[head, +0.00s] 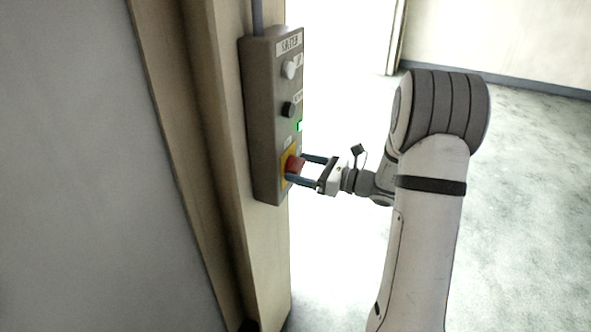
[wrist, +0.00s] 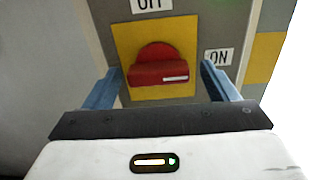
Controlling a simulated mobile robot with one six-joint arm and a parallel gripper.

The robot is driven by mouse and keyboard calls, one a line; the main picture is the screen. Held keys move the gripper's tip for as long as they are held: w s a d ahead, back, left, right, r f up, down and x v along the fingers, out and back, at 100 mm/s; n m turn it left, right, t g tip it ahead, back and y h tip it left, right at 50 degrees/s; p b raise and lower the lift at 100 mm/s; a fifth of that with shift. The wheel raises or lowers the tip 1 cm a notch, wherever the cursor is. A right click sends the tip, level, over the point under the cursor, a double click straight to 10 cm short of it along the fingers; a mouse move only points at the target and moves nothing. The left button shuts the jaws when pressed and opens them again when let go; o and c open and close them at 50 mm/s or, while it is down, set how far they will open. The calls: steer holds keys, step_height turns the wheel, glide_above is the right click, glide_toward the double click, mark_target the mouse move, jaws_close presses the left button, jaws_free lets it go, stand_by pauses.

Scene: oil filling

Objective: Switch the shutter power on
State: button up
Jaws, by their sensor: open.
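The shutter control box (head: 262,110) is fixed to a tan post, with a red rotary switch (wrist: 158,72) on a yellow plate (wrist: 128,42) at its lower end. The switch handle lies level in the wrist view, its white mark at the right end, on the side of the ON label (wrist: 219,56). The OFF label (wrist: 151,4) is above it, partly cut off. A small green light (head: 300,126) glows on the box above the switch. My gripper (head: 297,168) is open, its blue fingers on either side of the red switch; I cannot tell whether they touch it.
A white button (head: 289,69) and a black button (head: 288,109) sit higher on the box. A grey wall (head: 70,170) stands at the left. The bright doorway and pale floor (head: 530,220) to the right look clear.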

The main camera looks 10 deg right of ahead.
steer(key=b+v, duration=0.1)
steer(key=v, duration=0.6)
steer(key=shift+s+d+b, duration=0.25)
steer(key=shift+d+b, duration=0.05)
steer(key=shift+b, duration=0.05)
